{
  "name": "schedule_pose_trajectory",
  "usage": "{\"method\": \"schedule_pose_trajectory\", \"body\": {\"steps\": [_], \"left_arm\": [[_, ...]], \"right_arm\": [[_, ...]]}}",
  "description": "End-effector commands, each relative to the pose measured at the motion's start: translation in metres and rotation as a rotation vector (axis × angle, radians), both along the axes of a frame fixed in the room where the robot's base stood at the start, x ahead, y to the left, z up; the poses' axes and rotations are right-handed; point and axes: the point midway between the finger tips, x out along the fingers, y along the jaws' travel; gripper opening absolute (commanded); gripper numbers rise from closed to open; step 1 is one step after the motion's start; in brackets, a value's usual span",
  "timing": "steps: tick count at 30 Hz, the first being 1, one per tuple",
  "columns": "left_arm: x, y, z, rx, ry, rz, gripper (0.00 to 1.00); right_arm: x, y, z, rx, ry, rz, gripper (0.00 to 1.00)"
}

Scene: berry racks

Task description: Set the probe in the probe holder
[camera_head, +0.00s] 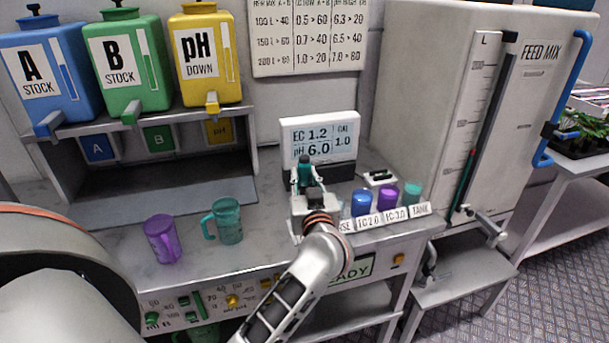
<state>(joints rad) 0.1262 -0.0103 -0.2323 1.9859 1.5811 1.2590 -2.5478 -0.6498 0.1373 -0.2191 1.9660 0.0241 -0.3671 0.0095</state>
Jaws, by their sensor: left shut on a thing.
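My left gripper (310,197) is over the bench in front of the meter (320,142), which reads EC 1.2 and pH 6.0. It is shut on a dark green, black-topped piece that looks like the probe (305,172). The probe appears upright, and its lower end is hidden by the gripper. A small white block with a dark top (379,178), possibly the probe holder, sits right of the meter. I cannot tell for certain that it is the holder. My right gripper is not in view.
Blue (361,203), purple (387,198) and teal (412,195) cups stand behind labels, close right of the gripper. Purple (162,240) and teal (226,221) jugs stand left on the bench. Stock tanks sit on a shelf (160,118) behind. The feed mix tank (430,80) rises at right.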

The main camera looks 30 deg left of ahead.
Motion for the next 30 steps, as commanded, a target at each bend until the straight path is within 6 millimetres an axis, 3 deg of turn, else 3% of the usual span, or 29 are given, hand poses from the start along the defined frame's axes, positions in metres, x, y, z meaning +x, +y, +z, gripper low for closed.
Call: {"method": "schedule_pose_trajectory", "body": {"steps": [13,30], "left_arm": [[0.000,0.000,-0.030,0.000,0.000,0.000,0.00],[0.000,0.000,-0.034,0.000,0.000,-0.001,0.00]], "right_arm": [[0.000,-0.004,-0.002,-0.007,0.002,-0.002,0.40],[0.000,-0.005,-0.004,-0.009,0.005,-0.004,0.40]]}}
